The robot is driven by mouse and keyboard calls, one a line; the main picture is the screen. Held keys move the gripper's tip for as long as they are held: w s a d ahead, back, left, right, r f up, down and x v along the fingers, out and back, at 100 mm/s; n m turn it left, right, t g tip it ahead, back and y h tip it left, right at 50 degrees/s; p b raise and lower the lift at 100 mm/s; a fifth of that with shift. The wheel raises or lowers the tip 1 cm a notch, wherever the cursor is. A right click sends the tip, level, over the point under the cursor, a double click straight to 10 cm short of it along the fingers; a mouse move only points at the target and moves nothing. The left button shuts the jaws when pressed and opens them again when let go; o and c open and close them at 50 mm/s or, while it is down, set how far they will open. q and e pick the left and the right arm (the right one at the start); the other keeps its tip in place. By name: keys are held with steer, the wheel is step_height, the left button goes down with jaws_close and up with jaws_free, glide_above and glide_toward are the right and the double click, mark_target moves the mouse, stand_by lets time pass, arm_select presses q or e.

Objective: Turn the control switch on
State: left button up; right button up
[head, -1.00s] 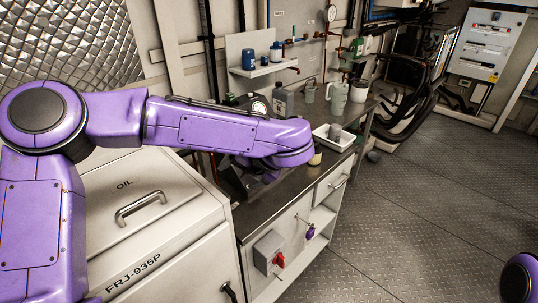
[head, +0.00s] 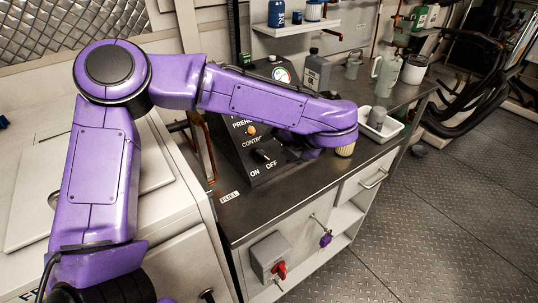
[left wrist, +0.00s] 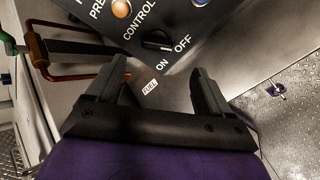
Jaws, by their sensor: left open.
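The control switch (head: 264,154) is a black knob on a dark sloped panel (head: 240,160), with CONTROL printed above it and ON and OFF below. Its white pointer mark appears to face the OFF side. The switch also shows in the left wrist view (left wrist: 157,41), just beyond the fingertips. My left gripper (left wrist: 158,68) is open and empty, its fingers apart and not touching the knob. In the head view its fingers are hidden by my purple forearm and wrist, which reach over the panel. My right gripper is out of view.
An orange lamp (head: 251,130) sits above the switch. A copper pipe (head: 206,150) runs beside the panel. A white tray (head: 390,128) and grey jugs (head: 385,78) stand on the bench at right. A red rotary handle (head: 280,270) is on the bench front.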

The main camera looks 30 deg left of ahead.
mark_target(263, 154)
arm_select(q)
steer(key=x, duration=0.4)
steer(key=p+x, duration=0.1)
steer(key=x, duration=0.3)
steer(key=shift+s+a, duration=0.15)
steer(key=shift+a, duration=0.25)
steer(key=shift+a+f, duration=0.1)
steer(key=shift+f, duration=0.2)
steer(key=shift+c, duration=0.3)
steer(key=c, duration=1)
steer(key=shift+p, duration=0.35)
